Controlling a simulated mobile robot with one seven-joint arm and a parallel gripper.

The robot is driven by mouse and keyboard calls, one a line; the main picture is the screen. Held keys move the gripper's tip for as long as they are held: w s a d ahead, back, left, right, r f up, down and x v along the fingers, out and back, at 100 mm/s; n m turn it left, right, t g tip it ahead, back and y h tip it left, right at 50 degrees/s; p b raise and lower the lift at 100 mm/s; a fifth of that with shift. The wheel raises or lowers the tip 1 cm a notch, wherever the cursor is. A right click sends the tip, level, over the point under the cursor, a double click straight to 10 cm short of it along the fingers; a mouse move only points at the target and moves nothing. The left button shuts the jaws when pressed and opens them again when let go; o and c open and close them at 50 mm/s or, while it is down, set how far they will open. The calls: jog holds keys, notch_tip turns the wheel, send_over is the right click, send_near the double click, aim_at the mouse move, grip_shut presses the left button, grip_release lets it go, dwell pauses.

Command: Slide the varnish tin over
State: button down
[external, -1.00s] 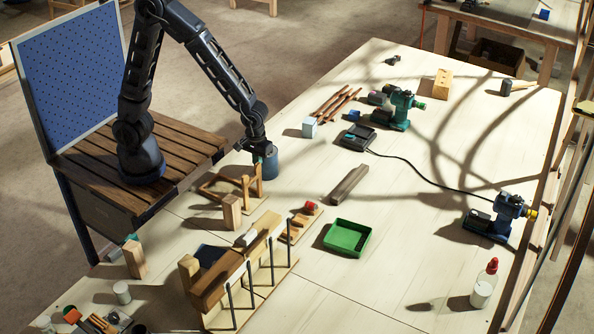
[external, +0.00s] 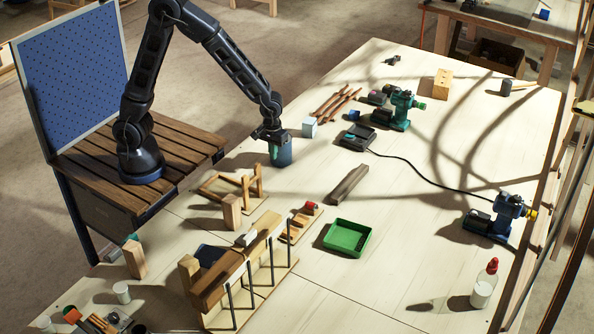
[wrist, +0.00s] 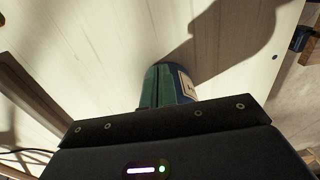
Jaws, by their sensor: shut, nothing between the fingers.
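The varnish tin is the dark blue tin (external: 285,153) standing upright near the far-left edge of the workbench. In the wrist view, part of the tin (wrist: 184,82) shows with a white label on its side. My gripper (external: 273,153) is shut and empty, with its green fingers low against the left side of the tin. In the wrist view the shut green fingers (wrist: 155,88) overlap the tin's left part and hide some of it. They look to be touching it, but the exact contact is hidden.
A pale block (external: 309,127) and brown bent laths (external: 334,104) lie behind and right of the tin. A wooden frame (external: 232,183) is in front-left. A dark wood bar (external: 348,184) and green tray (external: 347,237) lie to the right, with bare bench between.

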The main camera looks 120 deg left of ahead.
jog(key=a, duration=1)
jog(key=shift+a, duration=0.25)
jog(key=shift+r, duration=0.1)
notch_tip(320, 180, up, 10)
jog(key=s+d+r+m+t, duration=0.1)
jog(key=s+d+r+m, duration=0.25)
jog(key=d+r, duration=0.5)
jog(key=s+d+r+m+t, duration=0.1)
jog(key=s+d+r+m, duration=0.3)
jog(key=d, duration=0.8)
jog(key=s+d+r+m+t, duration=0.2)
jog(key=s+d+m, duration=0.8)
jog(key=s+d, duration=0.5)
jog(key=shift+s+r+t, duration=0.3)
jog(key=shift+s+r, duration=0.55)
jog(key=shift+r, duration=0.05)
